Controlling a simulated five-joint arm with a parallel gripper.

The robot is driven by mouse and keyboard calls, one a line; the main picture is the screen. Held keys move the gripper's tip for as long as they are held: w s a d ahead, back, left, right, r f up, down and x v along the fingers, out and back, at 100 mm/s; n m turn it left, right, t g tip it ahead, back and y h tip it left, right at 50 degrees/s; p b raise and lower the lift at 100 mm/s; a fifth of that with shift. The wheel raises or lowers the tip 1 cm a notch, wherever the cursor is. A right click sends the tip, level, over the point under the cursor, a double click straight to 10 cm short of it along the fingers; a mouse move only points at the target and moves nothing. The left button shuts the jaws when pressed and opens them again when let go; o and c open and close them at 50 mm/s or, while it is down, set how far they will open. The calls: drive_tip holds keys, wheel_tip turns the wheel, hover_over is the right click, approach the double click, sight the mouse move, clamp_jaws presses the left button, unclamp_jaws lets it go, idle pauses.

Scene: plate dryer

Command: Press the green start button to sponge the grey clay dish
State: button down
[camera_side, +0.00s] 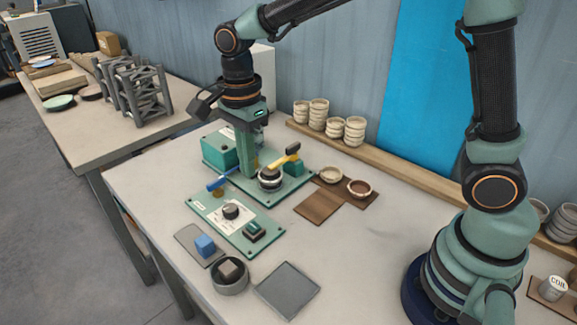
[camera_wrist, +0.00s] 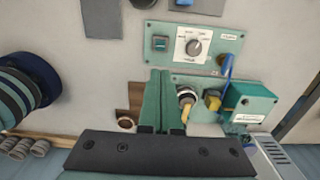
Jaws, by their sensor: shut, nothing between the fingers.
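The green start button (camera_side: 254,230) sits at the front right of the green control panel (camera_side: 195,203), right of a round dial (camera_side: 231,211). In the wrist view the button (camera_wrist: 160,43) is a green square left of the dial (camera_wrist: 194,47). My gripper (camera_side: 247,174) is shut and empty, pointing down over the machine plate behind the panel, apart from the button. In the wrist view its fingertips (camera_wrist: 160,71) lie just below the button. A round pale-topped piece with a dark rim (camera_side: 269,180) sits on the machine; I cannot tell if it is the grey clay dish.
A yellow lever (camera_side: 283,160) and a blue lever (camera_side: 217,184) stand near my gripper. A blue block (camera_side: 205,244), a grey round container (camera_side: 231,289) and a grey square mat (camera_side: 287,290) lie in front. Two small bowls rest on brown tiles (camera_side: 318,208). The table's right middle is clear.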

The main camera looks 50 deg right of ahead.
sight(254, 225)
wheel_tip(254, 225, down, 14)
drive_tip(key=shift+f, duration=0.1)
idle(0.5)
